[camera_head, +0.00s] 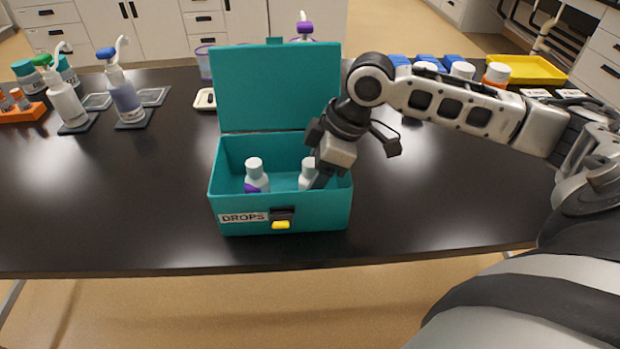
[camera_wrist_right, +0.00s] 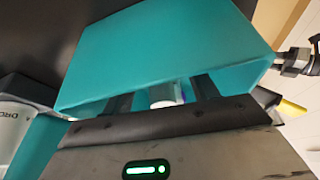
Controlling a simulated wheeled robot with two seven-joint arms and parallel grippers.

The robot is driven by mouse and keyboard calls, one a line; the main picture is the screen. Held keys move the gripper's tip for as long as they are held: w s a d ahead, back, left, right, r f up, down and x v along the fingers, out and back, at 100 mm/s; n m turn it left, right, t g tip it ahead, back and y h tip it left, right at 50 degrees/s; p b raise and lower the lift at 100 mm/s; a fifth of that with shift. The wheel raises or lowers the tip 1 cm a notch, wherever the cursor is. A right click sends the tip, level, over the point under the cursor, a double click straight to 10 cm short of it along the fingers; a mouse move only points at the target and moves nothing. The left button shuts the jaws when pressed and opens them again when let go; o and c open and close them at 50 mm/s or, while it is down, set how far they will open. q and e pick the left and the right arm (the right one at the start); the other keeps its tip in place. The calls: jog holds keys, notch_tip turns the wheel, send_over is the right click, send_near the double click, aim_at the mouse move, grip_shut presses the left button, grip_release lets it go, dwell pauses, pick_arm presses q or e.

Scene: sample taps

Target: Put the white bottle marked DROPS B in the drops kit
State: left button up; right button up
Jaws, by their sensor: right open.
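The drops kit (camera_head: 335,212) is an open teal box with a DROPS label on its front and its lid (camera_head: 277,88) raised; its teal wall shows in the wrist view (camera_wrist_right: 165,55). A white bottle with purple on it (camera_head: 256,176) stands inside at the left. A second white bottle (camera_head: 306,174) is inside at the right, partly hidden by my right gripper (camera_head: 318,180). The bottle letters are not readable. In the wrist view, my right gripper's fingers (camera_wrist_right: 160,95) are apart, with a white bottle part (camera_wrist_right: 165,95) showing between them. My left gripper is out of view.
Pump bottles (camera_head: 66,103) (camera_head: 126,98) and an orange rack (camera_head: 22,112) stand at the left. The black table is clear on both sides of the kit.

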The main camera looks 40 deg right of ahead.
jog(key=v, duration=0.9)
jog(key=shift+r, duration=0.35)
jog(key=shift+s, duration=0.15)
